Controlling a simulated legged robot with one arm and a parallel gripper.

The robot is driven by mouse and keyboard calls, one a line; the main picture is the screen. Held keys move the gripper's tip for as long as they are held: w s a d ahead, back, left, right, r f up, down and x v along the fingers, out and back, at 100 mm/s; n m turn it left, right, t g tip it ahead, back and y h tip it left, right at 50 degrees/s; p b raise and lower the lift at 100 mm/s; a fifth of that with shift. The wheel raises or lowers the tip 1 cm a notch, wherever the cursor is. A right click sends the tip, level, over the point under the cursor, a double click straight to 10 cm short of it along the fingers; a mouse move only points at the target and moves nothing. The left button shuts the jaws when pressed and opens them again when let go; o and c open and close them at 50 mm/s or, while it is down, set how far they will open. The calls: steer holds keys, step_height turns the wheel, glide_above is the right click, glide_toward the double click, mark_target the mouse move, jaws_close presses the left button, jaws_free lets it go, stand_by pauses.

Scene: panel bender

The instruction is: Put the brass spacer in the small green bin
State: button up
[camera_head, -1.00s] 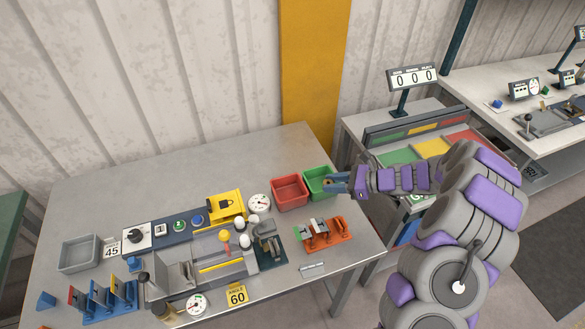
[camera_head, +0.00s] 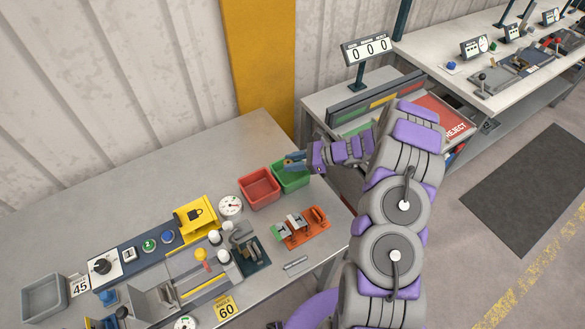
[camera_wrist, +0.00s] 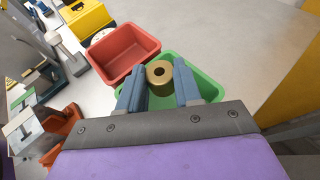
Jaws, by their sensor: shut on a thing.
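The brass spacer (camera_wrist: 159,73) is a short gold cylinder with a hole in its middle. In the wrist view it sits between the two blue-grey fingers of my gripper (camera_wrist: 159,87), which is shut on it. The small green bin (camera_wrist: 201,84) lies below the fingers and spacer in that view. In the head view my gripper (camera_head: 296,161) is over the green bin (camera_head: 290,180), near its back right part. The spacer cannot be made out in the head view. How high it is above the bin floor is hard to tell.
A red bin (camera_head: 259,188) stands directly left of the green bin. An orange rack (camera_head: 303,227) is in front of them. A round gauge (camera_head: 230,206) and a yellow lock box (camera_head: 195,215) stand to the left. The table behind the bins is bare.

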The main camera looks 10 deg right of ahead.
steer(key=f, duration=0.1)
steer(key=d+f, duration=0.1)
steer(key=f, duration=0.1)
steer(key=shift+a+f, duration=0.25)
steer(key=shift+a, duration=0.05)
steer(key=shift+f+b, duration=0.1)
steer(key=shift+b, duration=0.2)
steer(key=shift+s+f, duration=0.1)
